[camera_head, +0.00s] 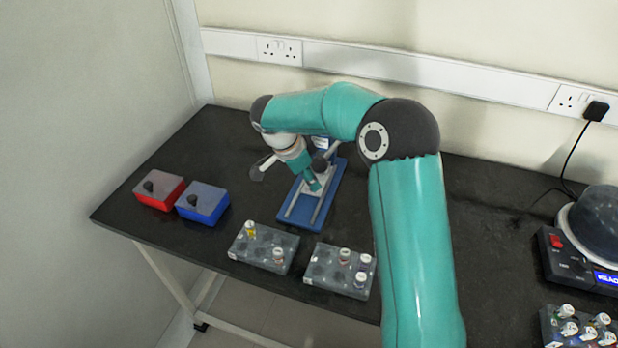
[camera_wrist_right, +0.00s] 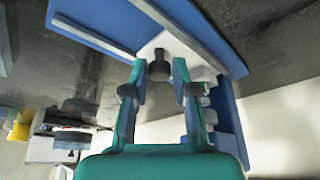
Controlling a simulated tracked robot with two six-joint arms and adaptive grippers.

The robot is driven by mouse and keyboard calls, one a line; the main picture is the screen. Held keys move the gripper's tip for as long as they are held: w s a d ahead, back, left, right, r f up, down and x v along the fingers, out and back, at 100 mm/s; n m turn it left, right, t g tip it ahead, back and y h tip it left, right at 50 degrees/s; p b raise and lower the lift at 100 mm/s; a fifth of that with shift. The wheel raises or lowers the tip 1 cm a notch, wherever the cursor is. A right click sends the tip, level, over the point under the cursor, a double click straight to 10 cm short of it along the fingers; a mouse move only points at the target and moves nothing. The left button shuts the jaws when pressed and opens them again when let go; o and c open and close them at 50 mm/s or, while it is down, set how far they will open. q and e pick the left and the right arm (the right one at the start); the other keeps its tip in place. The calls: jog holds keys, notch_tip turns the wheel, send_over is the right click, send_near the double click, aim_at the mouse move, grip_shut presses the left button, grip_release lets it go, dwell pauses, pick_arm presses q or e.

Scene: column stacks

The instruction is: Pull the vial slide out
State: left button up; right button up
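The vial slide has a blue base (camera_head: 327,206) with two pale rails, standing near the middle of the dark bench. Its pale carriage (camera_wrist_right: 205,70) carries a black knob (camera_wrist_right: 159,68). My right gripper (camera_head: 314,186) reaches down over the slide and hides part of the carriage in the head view. In the right wrist view, my right gripper's fingertips (camera_wrist_right: 160,72) stand on either side of the knob. They look open, with narrow gaps beside the knob; contact is hard to judge. My left gripper is not in view.
A red box (camera_head: 150,195) and a blue box (camera_head: 215,213) stand left of the slide. Two grey racks (camera_head: 243,254) (camera_head: 312,277) with vials stand in front. A device with a dome (camera_head: 597,225) and another vial rack (camera_head: 549,324) are at right.

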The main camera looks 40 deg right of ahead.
grip_shut()
jog(key=shift+s+a+f+b, duration=0.1)
jog(key=shift+a+b, duration=0.15)
jog(key=shift+b, duration=0.1)
jog(key=s+a+b, duration=0.1)
jog(key=a, duration=0.1)
jog(key=s+a+b, duration=0.1)
jog(key=a+b, duration=0.1)
jog(key=s+a+b, duration=0.1)
jog(key=a, duration=0.2)
jog(key=shift+s+b, duration=0.3)
jog(key=shift+b, duration=0.1)
jog(key=shift+s+a, duration=0.1)
jog(key=shift+a, duration=0.1)
jog(key=o, duration=0.6)
grip_release()
jog(key=shift+a, duration=0.1)
